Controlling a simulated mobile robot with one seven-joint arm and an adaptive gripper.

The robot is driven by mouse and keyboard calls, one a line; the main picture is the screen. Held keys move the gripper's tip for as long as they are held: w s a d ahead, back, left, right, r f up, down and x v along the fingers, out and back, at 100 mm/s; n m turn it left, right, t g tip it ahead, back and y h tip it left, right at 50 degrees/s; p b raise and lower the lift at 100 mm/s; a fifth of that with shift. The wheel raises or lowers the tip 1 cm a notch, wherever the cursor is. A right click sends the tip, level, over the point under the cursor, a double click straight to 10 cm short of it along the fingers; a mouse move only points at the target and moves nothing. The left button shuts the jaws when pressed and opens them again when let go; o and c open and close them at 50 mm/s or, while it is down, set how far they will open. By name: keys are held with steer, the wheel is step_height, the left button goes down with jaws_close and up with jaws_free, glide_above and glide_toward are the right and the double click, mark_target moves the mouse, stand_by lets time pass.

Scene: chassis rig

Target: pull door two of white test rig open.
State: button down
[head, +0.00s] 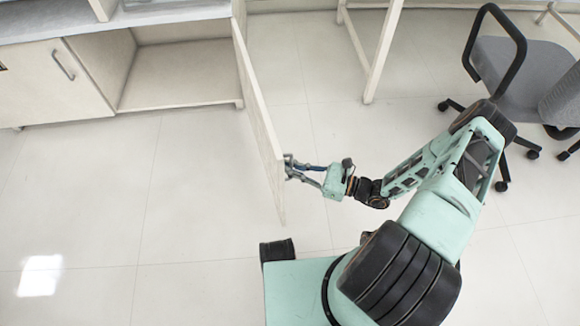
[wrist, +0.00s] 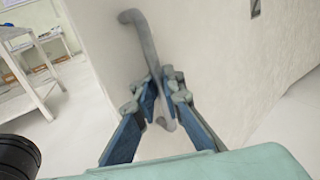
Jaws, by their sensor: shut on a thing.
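The white test rig (head: 50,28) stands at the upper left of the head view. One of its doors (head: 258,110) is swung wide open on its right side, sticking out toward me. The bare compartment (head: 180,75) behind it is in plain view. The door's outer face (wrist: 225,60) fills much of the wrist view, with a grey bar handle (wrist: 145,32) on it. My gripper (head: 290,168) is at the door's outer face near its free end. In the wrist view, my gripper (wrist: 163,90) is shut on the lower part of the handle.
A closed door (head: 60,78) with its own handle is left of the open compartment. A grey office chair (head: 515,65) stands at the upper right. A white table leg (head: 383,50) is beyond the door. The floor (head: 150,210) left of the door is clear.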

steer(key=shift+s+f, duration=0.1)
steer(key=shift+s, duration=0.25)
steer(key=c, duration=2.3)
jaws_free()
steer(key=shift+c, duration=0.2)
steer(key=shift+w, duration=0.1)
steer(key=shift+d, duration=0.25)
steer(key=v, duration=1.1)
steer(key=shift+d, duration=0.25)
